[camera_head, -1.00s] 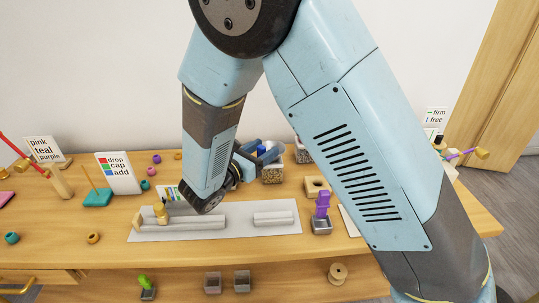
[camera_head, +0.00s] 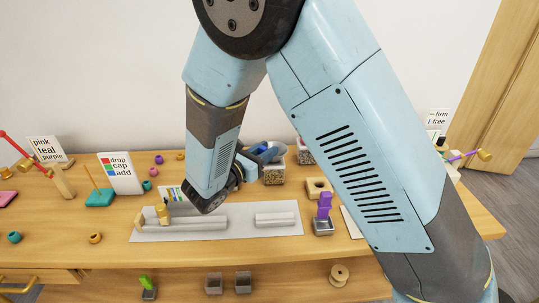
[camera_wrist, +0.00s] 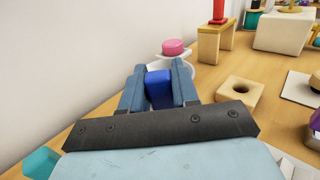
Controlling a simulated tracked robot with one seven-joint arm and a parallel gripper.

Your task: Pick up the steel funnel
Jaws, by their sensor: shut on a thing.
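My gripper (camera_wrist: 158,80) reaches over the back of the table. In the wrist view its two blue-grey fingers are shut on a dark blue thing (camera_wrist: 158,90) between them. Its lower part is hidden by the fingers and the wrist. In the head view my gripper (camera_head: 264,153) is small, partly behind my forearm, just above a clear container of beads (camera_head: 275,173). I cannot clearly make out a steel funnel; whether the blue thing is part of it cannot be told.
A pink disc (camera_wrist: 173,47) on a pale stand is beyond my fingers, near the wall. A wooden block with a hole (camera_wrist: 240,92) is to the right. A grey mat (camera_head: 240,230) with pale rails lies in front, and a purple piece (camera_head: 324,206) stands beside it.

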